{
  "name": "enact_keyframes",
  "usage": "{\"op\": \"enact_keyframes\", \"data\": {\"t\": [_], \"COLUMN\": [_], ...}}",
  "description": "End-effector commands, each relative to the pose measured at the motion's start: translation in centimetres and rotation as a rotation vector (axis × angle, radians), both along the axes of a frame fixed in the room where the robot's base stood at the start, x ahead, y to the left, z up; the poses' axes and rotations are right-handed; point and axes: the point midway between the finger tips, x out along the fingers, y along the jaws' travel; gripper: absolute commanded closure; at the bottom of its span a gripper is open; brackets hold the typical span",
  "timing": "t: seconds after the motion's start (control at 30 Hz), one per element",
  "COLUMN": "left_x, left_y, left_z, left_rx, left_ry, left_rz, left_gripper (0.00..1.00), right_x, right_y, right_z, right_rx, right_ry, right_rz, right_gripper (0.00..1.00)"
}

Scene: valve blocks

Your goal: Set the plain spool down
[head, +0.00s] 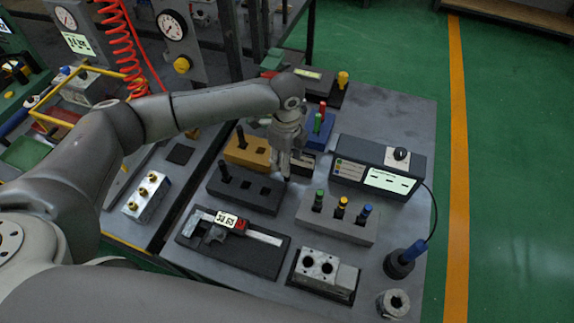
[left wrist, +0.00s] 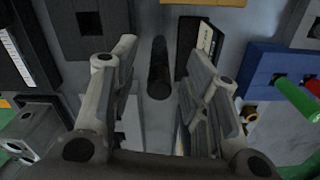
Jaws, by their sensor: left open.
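A plain black cylinder, which I take for the plain spool (left wrist: 158,70), shows in the left wrist view against the grey table. It lies between the two fingers of my left gripper (left wrist: 160,55), with visible gaps on both sides. I cannot tell whether it stands upright or lies down. In the head view my left gripper (head: 284,172) is low over the bench, beside the dark block with square holes (head: 262,196); the spool cannot be made out there. The gripper is open. My right gripper is not in view.
Close by are a yellow block (head: 255,156), a blue block (head: 322,139) with coloured pegs, and a grey block (head: 347,228) with three capped pegs. A caliper tray (head: 262,261), metal valve block (head: 338,277) and display box (head: 378,160) stand around. Bare table shows near the right edge.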

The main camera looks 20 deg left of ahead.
Motion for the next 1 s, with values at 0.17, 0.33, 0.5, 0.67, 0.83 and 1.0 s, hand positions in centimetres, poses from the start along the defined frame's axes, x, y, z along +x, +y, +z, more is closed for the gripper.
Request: {"op": "enact_keyframes", "data": {"t": [0.17,0.33,0.5,0.67,0.83,1.0], "left_x": [-0.1,-0.1,-0.1,-0.1,-0.1,0.0], "left_y": [-0.1,-0.1,-0.1,-0.1,-0.1,-0.1], "left_z": [-2.3,-3.0,-3.0,-3.0,-3.0,-2.9], "left_rx": [0.0,0.0,0.0,0.0,0.0,0.0], "left_ry": [0.002,0.0,0.0,0.0,0.0,-0.001], "left_rz": [-0.001,-0.002,-0.001,-0.001,-0.001,-0.001], "left_gripper": [0.57,0.57,0.61,0.82,1.0,1.0], "right_x": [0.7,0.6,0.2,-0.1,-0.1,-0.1], "right_y": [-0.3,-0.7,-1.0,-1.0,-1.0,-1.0], "right_z": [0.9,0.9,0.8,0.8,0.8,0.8], "right_rx": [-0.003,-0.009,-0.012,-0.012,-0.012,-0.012], "right_ry": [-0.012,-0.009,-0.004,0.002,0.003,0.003], "right_rz": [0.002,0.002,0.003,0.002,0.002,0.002], "right_gripper": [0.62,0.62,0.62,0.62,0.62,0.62]}}
